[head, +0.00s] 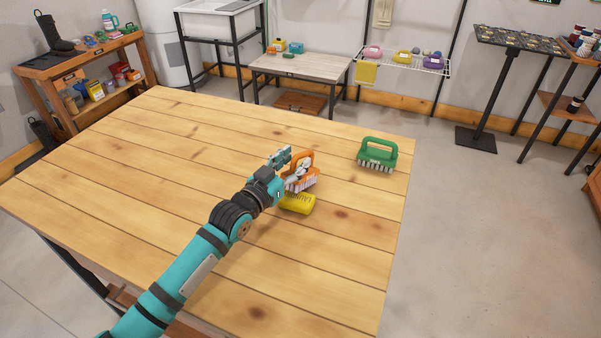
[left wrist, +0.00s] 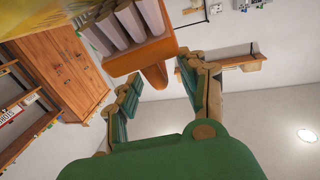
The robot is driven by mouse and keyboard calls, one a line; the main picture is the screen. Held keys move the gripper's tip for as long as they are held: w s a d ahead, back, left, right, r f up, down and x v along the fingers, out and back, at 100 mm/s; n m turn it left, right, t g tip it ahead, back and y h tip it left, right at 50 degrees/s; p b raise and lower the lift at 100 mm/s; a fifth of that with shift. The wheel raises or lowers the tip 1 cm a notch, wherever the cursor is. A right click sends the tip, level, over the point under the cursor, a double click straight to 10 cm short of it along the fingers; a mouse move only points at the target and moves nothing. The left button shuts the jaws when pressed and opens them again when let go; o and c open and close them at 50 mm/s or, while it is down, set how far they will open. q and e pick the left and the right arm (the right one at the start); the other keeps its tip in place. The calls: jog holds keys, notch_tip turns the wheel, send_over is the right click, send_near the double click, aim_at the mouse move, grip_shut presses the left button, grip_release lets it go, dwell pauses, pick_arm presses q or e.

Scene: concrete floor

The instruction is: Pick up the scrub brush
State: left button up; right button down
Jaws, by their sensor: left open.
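An orange scrub brush (head: 310,181) with pale bristles stands on the wooden table, its handle loop upward. My left gripper (head: 289,166) is at this brush, partly covering its handle from the left. In the left wrist view, the orange brush (left wrist: 140,56) and its bristles show at the top, with part of the orange between the tips of the spread fingers (left wrist: 158,76). The jaws are open; whether a finger touches the handle I cannot tell. A green scrub brush (head: 377,154) stands apart, farther right on the table. My right gripper is not in view.
A yellow block-like item (head: 298,203) lies on the table (head: 130,160) close in front of the orange brush, below my gripper. The table's right edge is near the green brush. The left and far table areas are clear. Shelves and a low bench (head: 300,66) stand beyond.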

pick_arm(q)
jog(key=x, duration=0.2)
jog(key=shift+w+d, duration=0.2)
jog(key=shift+w, duration=0.1)
jog(key=shift+s, duration=0.1)
grip_shut()
